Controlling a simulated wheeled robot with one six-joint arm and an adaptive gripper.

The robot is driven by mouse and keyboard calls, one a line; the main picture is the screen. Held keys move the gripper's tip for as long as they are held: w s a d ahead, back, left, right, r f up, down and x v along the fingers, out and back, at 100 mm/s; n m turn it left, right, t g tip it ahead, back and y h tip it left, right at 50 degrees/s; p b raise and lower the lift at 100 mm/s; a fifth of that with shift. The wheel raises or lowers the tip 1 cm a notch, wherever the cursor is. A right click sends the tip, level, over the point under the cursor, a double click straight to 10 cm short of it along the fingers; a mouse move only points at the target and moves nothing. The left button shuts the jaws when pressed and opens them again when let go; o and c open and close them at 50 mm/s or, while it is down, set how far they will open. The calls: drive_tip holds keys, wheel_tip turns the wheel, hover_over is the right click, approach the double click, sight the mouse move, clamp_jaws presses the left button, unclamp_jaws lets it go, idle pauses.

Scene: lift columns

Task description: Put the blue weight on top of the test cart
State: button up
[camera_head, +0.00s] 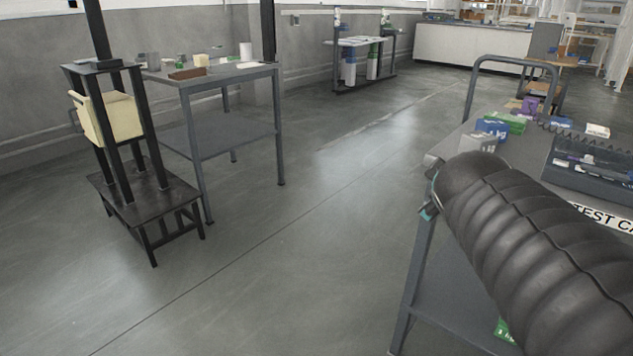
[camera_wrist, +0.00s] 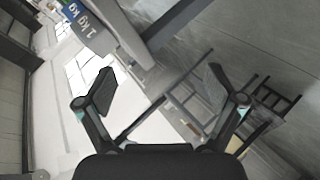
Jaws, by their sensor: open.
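A blue block (camera_head: 492,128), which looks like the blue weight, sits near the left end of the grey test cart top (camera_head: 462,133). A grey block stands before it and a green one behind. In the wrist view, the blue block (camera_wrist: 71,13) shows at the upper left, partly cut off, beside a grey face reading "1 kg". The cart's "TEST CA" label (camera_head: 603,217) is partly hidden by my arm. My gripper (camera_wrist: 163,100) is open with nothing between its fingers. In the head view, only teal-marked bits of it show, left of the cart's edge.
A dark tray (camera_head: 600,165) and small boxes occupy the cart top, with a raised handle (camera_head: 512,60) at its far end. A black lift column stand (camera_head: 150,190) and a grey table (camera_head: 225,76) stand at left. The floor between is clear.

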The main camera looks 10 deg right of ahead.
drive_tip(key=s+a+f+m+g+y, duration=0.5)
drive_tip(key=s+a+f+m+y, duration=0.1)
drive_tip(key=s+a+f, duration=0.7)
drive_tip(key=shift+s+a+f, duration=0.15)
drive_tip(key=shift+a+f, duration=0.45)
drive_tip(key=shift+a, duration=0.15)
